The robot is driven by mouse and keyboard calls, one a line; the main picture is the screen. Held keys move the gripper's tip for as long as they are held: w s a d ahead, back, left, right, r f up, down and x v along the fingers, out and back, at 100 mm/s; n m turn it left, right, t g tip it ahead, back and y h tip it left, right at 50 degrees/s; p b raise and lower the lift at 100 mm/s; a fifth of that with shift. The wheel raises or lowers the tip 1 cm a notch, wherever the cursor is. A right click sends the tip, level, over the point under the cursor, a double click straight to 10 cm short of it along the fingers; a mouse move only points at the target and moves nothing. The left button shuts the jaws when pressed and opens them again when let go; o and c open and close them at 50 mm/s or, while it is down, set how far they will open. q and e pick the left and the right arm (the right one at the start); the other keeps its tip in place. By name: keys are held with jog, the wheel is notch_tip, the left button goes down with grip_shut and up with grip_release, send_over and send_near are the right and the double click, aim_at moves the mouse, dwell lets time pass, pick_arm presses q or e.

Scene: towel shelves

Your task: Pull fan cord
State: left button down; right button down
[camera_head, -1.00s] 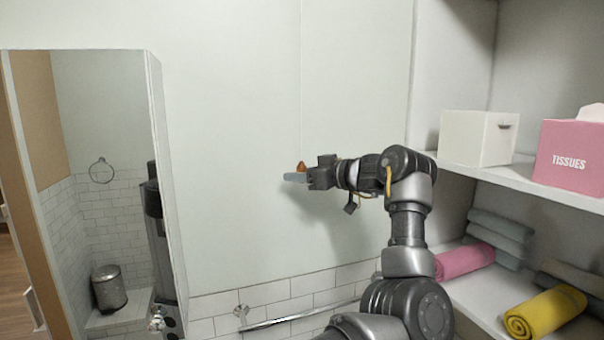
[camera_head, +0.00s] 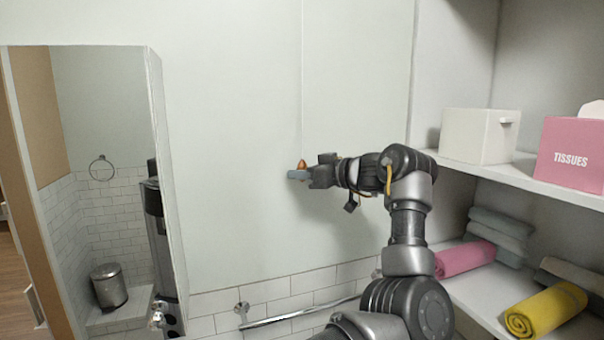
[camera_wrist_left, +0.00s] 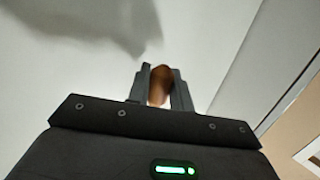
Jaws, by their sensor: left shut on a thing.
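The fan cord (camera_head: 302,75) is a thin pale line that hangs straight down in front of the pale wall in the head view. At its lower end is an orange-brown knob (camera_head: 302,164). My left gripper (camera_head: 299,174) is at the knob and shut on it, with the knob's top showing above the fingers. In the left wrist view the knob (camera_wrist_left: 160,86) sits between the two dark fingertips. The fan itself is out of view. My right gripper is not in view.
A mirror cabinet (camera_head: 165,150) stands at the left. Shelves (camera_head: 570,197) at the right hold a white box (camera_head: 470,135), a pink tissue box (camera_head: 568,155) and rolled towels (camera_head: 545,310). A metal rail (camera_head: 290,317) runs along the tiled wall below. The wall around the gripper is clear.

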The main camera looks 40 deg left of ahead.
pick_arm(q)
jog(key=shift+f, duration=0.4)
jog(key=c, duration=1.2)
grip_release()
jog(key=shift+o, duration=0.2)
jog(key=w+d+r+b, duration=0.1)
jog(key=d+b, duration=0.9)
jog(key=b, duration=0.4)
jog(key=shift+d+r, duration=0.2)
jog(key=shift+r, duration=0.05)
jog(key=shift+w+d+r, duration=0.1)
jog(key=shift+d, duration=0.15)
